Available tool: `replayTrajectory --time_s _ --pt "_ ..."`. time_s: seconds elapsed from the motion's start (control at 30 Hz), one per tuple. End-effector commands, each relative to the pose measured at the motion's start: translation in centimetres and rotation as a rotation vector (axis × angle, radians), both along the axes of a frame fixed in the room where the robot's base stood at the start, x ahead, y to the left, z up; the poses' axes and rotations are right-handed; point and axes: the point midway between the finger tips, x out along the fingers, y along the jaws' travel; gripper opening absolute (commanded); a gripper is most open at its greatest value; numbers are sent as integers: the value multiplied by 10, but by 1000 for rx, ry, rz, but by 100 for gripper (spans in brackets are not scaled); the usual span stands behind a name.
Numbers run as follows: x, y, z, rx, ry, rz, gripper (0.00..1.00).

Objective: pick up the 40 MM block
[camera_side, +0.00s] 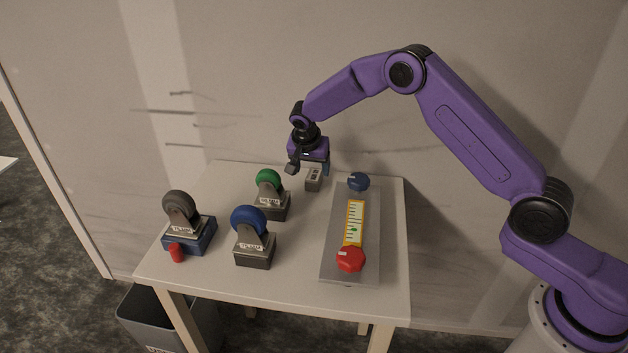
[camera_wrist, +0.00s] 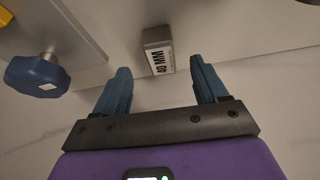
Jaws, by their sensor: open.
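The 40 MM block (camera_wrist: 157,50) is a small grey block with a white label reading "40 MM" in the wrist view. In the side view the block (camera_side: 313,180) stands on the table near its back edge. My gripper (camera_wrist: 160,80) is open and empty, with blue fingers spread apart. In the wrist view the block shows beyond the fingertips, roughly centred between them and not touching them. In the side view my gripper (camera_side: 308,168) is just above and beside the block; the exact gap is hard to tell.
A grey plate (camera_side: 340,265) with a blue knob (camera_side: 358,181), yellow scale (camera_side: 354,222) and red knob (camera_side: 350,259) lies right of the block. Green (camera_side: 268,178), blue (camera_side: 248,219) and grey (camera_side: 180,205) wheeled pieces and a red cylinder (camera_side: 176,253) stand left. The table's (camera_side: 296,285) front middle is clear.

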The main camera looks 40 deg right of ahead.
Motion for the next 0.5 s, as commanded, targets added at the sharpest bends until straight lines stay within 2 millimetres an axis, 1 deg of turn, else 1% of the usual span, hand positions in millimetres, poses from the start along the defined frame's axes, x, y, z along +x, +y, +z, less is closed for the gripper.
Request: replayTrajectory --time_s 0.03,0.17,0.5 --pt "1 -1 -4 -1 1 0 72" --pt "3 -3 -9 0 0 0 72" --pt "16 -18 -46 -1 1 1 72"
